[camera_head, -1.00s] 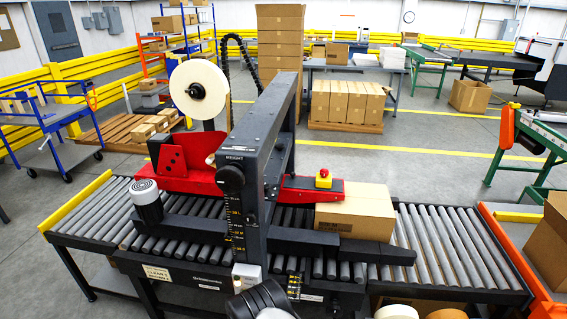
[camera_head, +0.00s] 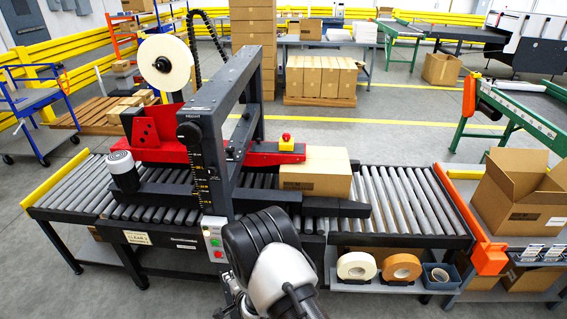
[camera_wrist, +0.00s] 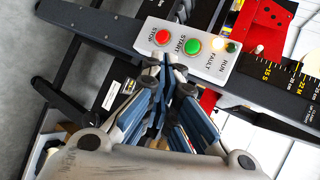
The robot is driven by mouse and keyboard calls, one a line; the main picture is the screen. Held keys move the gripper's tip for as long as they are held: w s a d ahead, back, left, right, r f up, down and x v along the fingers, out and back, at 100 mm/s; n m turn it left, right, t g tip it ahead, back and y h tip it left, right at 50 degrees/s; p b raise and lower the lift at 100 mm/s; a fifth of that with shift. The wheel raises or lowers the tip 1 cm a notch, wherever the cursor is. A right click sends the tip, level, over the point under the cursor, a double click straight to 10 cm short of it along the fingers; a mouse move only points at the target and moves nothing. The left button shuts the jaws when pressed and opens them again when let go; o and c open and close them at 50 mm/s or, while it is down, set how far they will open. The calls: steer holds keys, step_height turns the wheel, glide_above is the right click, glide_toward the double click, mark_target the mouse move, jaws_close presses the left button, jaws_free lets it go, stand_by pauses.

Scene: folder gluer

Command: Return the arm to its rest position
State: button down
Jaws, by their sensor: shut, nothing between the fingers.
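My gripper (camera_wrist: 166,66) shows in the wrist view with its fingers together and nothing between them. Its tips appear just in front of the control panel (camera_wrist: 180,46), below the red stop button (camera_wrist: 161,37) and the green start button (camera_wrist: 193,46); I cannot tell whether they touch it. In the head view my dark and grey arm rises from the bottom edge, and the gripper is mostly hidden beyond it. The panel also shows in the head view (camera_head: 215,238) on the front of the case sealer, left of my arm.
A closed carton (camera_head: 315,172) lies on the roller conveyor (camera_head: 405,200) at the sealer's exit. Tape rolls (camera_head: 356,266) sit on a low shelf right of my arm. An open carton (camera_head: 520,195) stands at the right. Grey floor is free at the lower left.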

steer(key=w+d+r+n+g+h, duration=0.15)
steer(key=d+r, duration=0.25)
steer(key=r, duration=0.4)
steer(key=w+d+r+n+t+h, duration=0.1)
steer(key=w+d+r+n, duration=0.15)
steer(key=r, duration=0.55)
steer(key=s+d+r+n+g+h, duration=0.15)
steer(key=s+d+r, duration=0.45)
steer(key=d+r, duration=0.6)
steer(key=s+d+r+n+g+h, duration=0.1)
steer(key=s+d+r+n, duration=0.1)
steer(key=s+d+r, duration=0.35)
steer(key=s+d+r+n+g, duration=0.1)
steer(key=s+d+r+n, duration=0.15)
steer(key=s, duration=0.55)
steer(key=s+d+r+n+g, duration=0.1)
steer(key=s+d, duration=0.1)
steer(key=s, duration=0.5)
steer(key=s+d+r+n+h, duration=0.1)
steer(key=s+d, duration=0.1)
steer(key=s, duration=0.6)
steer(key=shift+s+n+g, duration=0.3)
steer(key=shift+g, duration=0.1)
steer(key=c, duration=2.3)
jaws_free()
steer(key=shift+r, duration=0.1)
